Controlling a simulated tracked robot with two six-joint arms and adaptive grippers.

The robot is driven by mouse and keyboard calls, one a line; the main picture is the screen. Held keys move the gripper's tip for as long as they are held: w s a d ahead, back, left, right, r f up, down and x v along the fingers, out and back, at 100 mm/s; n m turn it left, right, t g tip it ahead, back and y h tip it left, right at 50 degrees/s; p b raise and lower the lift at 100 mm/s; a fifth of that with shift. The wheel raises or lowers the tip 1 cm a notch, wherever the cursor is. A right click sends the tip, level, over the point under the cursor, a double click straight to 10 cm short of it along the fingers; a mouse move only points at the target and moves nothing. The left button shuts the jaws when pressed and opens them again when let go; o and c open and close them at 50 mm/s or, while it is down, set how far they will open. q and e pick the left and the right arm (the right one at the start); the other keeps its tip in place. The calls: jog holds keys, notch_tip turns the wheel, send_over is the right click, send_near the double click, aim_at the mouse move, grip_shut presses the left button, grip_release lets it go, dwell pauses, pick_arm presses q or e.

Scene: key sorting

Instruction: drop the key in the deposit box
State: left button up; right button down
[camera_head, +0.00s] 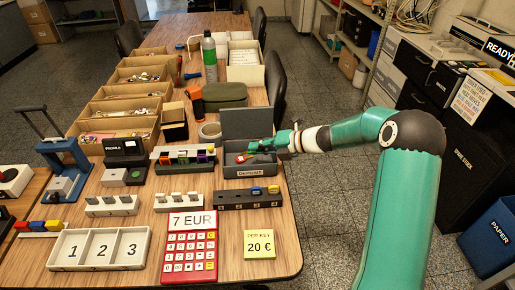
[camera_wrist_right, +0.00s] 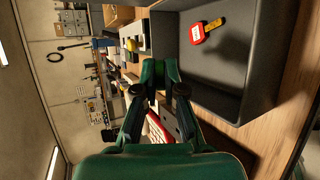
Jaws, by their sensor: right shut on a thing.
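The key, with a red tag and a yellow part, shows in the right wrist view (camera_wrist_right: 206,30) over the grey deposit box (camera_wrist_right: 241,98). A dark shadow falls on the box floor beside it. In the head view the deposit box (camera_head: 251,171) stands open near the table's right edge, its lid tipped up at the back. My right gripper (camera_head: 243,158) reaches in from the right over the box. In the wrist view its fingers (camera_wrist_right: 161,70) are closed together. My left gripper is out of view.
Open floor lies right of the table.

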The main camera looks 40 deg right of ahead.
jog(key=c, duration=1.2)
grip_release()
jog(key=shift+s, duration=0.1)
jog(key=v, duration=1.1)
jog(key=shift+s+d, duration=0.25)
jog(key=shift+s, duration=0.05)
jog(key=shift+r, duration=0.1)
